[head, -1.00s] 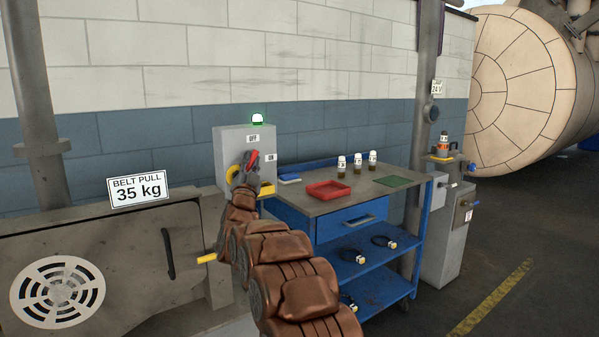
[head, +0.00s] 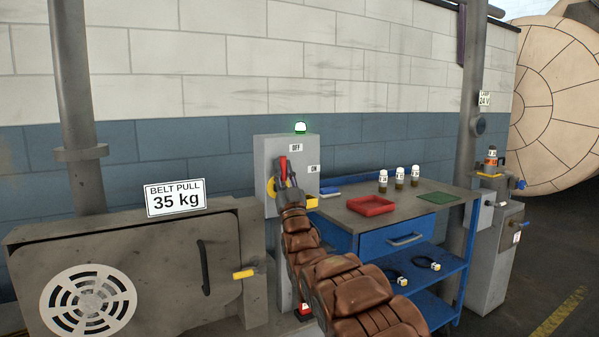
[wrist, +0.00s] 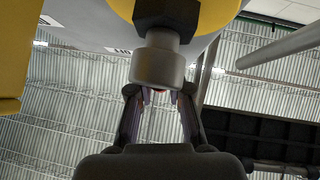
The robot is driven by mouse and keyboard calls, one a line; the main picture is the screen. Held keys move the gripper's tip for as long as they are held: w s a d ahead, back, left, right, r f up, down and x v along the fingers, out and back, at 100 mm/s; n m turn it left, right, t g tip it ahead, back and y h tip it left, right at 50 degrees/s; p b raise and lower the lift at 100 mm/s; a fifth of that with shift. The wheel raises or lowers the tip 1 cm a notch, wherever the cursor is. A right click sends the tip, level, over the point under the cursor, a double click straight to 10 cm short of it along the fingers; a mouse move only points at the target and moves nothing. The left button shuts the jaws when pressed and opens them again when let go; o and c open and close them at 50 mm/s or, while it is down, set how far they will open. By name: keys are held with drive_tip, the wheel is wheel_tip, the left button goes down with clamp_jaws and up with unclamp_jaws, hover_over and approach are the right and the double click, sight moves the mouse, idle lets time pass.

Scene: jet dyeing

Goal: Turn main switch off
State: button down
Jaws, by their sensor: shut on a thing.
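The main switch is a grey box (head: 262,150) on the wall side, with an OFF label (head: 296,147) at its top and an ON label (head: 314,169) at its right. Its red handle (head: 283,167) stands nearly upright, its tip toward the OFF side, in front of a yellow disc (head: 272,188).
A blue trolley (head: 345,240) with a red tray (head: 370,205), several bottles (head: 400,178) and a green mat (head: 438,199) stands close to the right. A grey machine housing with a yellow handle (head: 243,274) is at the left. Floor is free at far right.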

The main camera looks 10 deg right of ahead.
drive_tip(key=shift+a+y, duration=0.2)
drive_tip(key=shift+y, duration=0.1)
drive_tip(key=c, duration=1.3)
unclamp_jaws()
drive_tip(key=shift+s, duration=0.1)
drive_tip(key=shift+c, duration=0.2)
drive_tip(key=shift+d, duration=0.1)
drive_tip(key=shift+f, duration=0.1)
drive_tip(key=v, duration=1.1)
drive_tip(key=shift+s+f, duration=0.25)
drive_tip(key=shift+s, duration=0.1)
drive_tip(key=shift+d, duration=0.1)
